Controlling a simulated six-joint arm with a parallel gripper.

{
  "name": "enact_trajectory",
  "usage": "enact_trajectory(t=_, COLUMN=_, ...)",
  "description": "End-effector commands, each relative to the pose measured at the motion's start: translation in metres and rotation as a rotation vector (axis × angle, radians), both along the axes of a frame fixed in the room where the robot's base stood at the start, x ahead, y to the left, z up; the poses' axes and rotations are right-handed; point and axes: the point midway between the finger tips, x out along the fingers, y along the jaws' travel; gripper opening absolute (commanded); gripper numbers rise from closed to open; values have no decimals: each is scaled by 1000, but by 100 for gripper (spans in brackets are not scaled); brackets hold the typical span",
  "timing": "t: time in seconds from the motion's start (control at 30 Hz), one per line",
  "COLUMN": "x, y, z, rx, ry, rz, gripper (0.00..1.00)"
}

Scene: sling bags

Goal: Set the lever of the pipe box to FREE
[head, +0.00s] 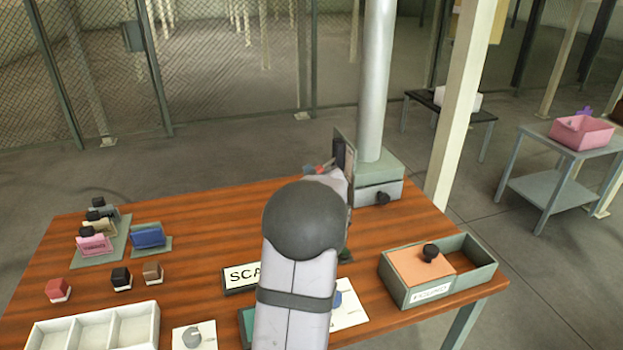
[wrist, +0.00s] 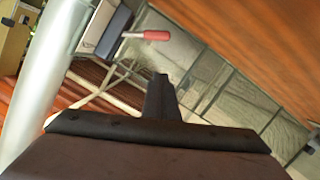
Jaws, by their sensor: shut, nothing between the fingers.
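The pipe box (head: 380,166) is a grey-green box at the foot of a thick grey pipe (head: 375,80), at the table's back edge. In the wrist view the box (wrist: 108,28) is at the upper left, beside the pipe (wrist: 50,75). Its lever (wrist: 150,35) has a red handle that sticks out sideways from the box. No FREE mark is readable. My gripper (wrist: 160,78) is shut and empty; its tip shows below the red handle, with a visible gap between them. In the head view my arm hides most of the lever side.
A green open box (head: 470,262) with an orange lid and black knob stands at the right. Small bags (head: 148,236) on stands, several small blocks and a white tray (head: 95,330) are at the left. A sign (head: 242,277) stands near my arm. The table's middle left is clear.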

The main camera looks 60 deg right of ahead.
Motion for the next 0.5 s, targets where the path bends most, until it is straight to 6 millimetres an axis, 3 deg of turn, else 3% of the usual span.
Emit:
enact_trajectory(t=0.2, x=-13, y=16, z=4, rx=-1, ry=-1, rz=0, gripper=0)
enact_trajectory(t=0.5, x=-16, y=21, z=6, rx=-1, ry=-1, rz=0, gripper=0)
